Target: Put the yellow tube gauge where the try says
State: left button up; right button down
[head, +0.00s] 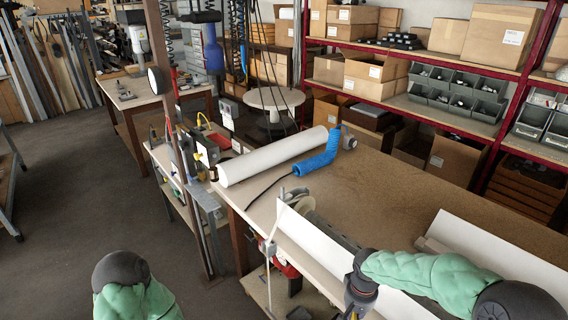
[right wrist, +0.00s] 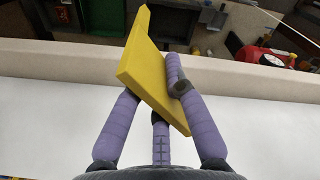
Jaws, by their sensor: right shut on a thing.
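The yellow tube gauge (right wrist: 148,72) is a flat, thick yellow plate with a narrow pointed end, seen in the right wrist view. My right gripper (right wrist: 154,92) is shut on it; its purple fingers press on the plate from both sides, and the plate sits tilted above a white surface (right wrist: 60,120). In the head view my right gripper (head: 358,296) is dark and small at the bottom, by the long white profile (head: 305,236) at the bench front; the gauge cannot be made out there. Of my left arm only a green sleeve shows, with its gripper out of view.
A grey tube with a round end disc (head: 300,203) lies behind the white profile's wall. A white roll (head: 272,156) and a blue coiled hose (head: 320,160) lie at the bench's far left. Another white profile (head: 490,250) lies at right. The middle of the bench (head: 400,185) is clear.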

jog(key=f, duration=0.1)
jog(key=a+f+n+b, duration=0.1)
jog(key=f, duration=0.1)
jog(key=a+f+n+b, duration=0.1)
jog(key=f, duration=0.1)
jog(key=shift+s+f, duration=0.1)
